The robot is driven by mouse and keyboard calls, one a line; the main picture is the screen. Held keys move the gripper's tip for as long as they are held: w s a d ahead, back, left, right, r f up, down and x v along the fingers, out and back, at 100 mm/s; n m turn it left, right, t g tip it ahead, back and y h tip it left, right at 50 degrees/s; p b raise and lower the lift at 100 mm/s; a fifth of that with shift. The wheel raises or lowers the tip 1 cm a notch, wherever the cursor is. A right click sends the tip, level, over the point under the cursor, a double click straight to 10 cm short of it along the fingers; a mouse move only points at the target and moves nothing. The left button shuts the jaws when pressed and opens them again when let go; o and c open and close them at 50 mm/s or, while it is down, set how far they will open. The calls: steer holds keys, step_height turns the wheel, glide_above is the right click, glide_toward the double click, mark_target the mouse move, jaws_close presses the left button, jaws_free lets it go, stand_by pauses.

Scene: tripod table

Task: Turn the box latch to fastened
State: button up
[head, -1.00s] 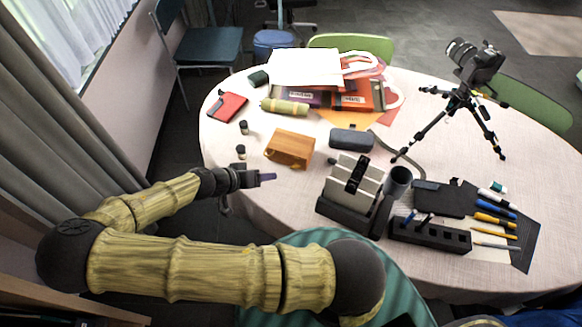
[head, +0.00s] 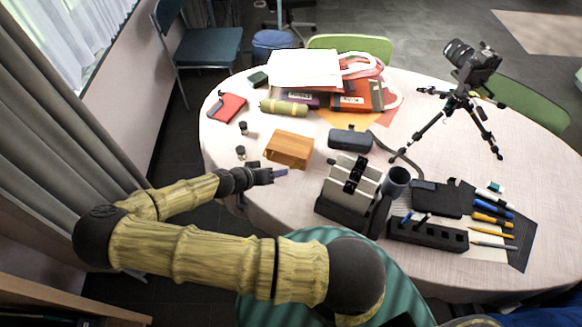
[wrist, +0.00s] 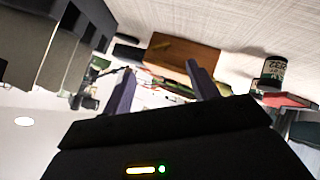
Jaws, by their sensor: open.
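The wooden box (head: 289,148) stands near the left edge of the round table. It also shows upside down in the wrist view (wrist: 182,54), beyond my fingers. Its latch is too small to make out in either view. My gripper (head: 281,172) is just in front of the box, apart from it, at the table's near left edge. In the wrist view my gripper (wrist: 160,85) has its two fingers spread apart with nothing between them.
A grey device on a dark base (head: 348,190) stands right of my gripper. A dark case (head: 350,139) lies right of the box. Small dark bottles (head: 241,152) stand to its left. Bags and papers (head: 305,70) lie behind. A camera tripod (head: 457,115) stands at right.

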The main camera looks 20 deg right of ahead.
mark_target(294, 168)
steer(key=p+x, duration=0.2)
steer(key=x, duration=0.8)
steer(key=shift+w+d+f, duration=0.15)
steer(key=shift+d+f, duration=0.05)
steer(key=shift+d, duration=0.1)
steer(key=c, duration=1)
steer(key=shift+a+f+h+b, duration=0.1)
steer(key=shift+f+h+b, duration=0.15)
steer(key=shift+b, duration=0.65)
steer(key=n+g+h+b, duration=0.1)
steer(key=b, duration=0.2)
steer(key=shift+w+a+f, duration=0.1)
steer(key=shift+w, duration=0.05)
steer(key=h+b, duration=0.1)
steer(key=b, duration=0.2)
steer(key=shift+w+n+g, duration=0.1)
steer(key=shift+n+g, duration=0.2)
steer(key=shift+n, duration=0.1)
steer(key=shift+a+n+g+h+b, duration=0.1)
steer(key=shift+n+g+h+b, duration=0.2)
steer(key=shift+n+h+b, duration=0.65)
steer(key=shift+m+b, duration=0.3)
steer(key=shift+m, duration=0.05)
steer(key=o, duration=1)
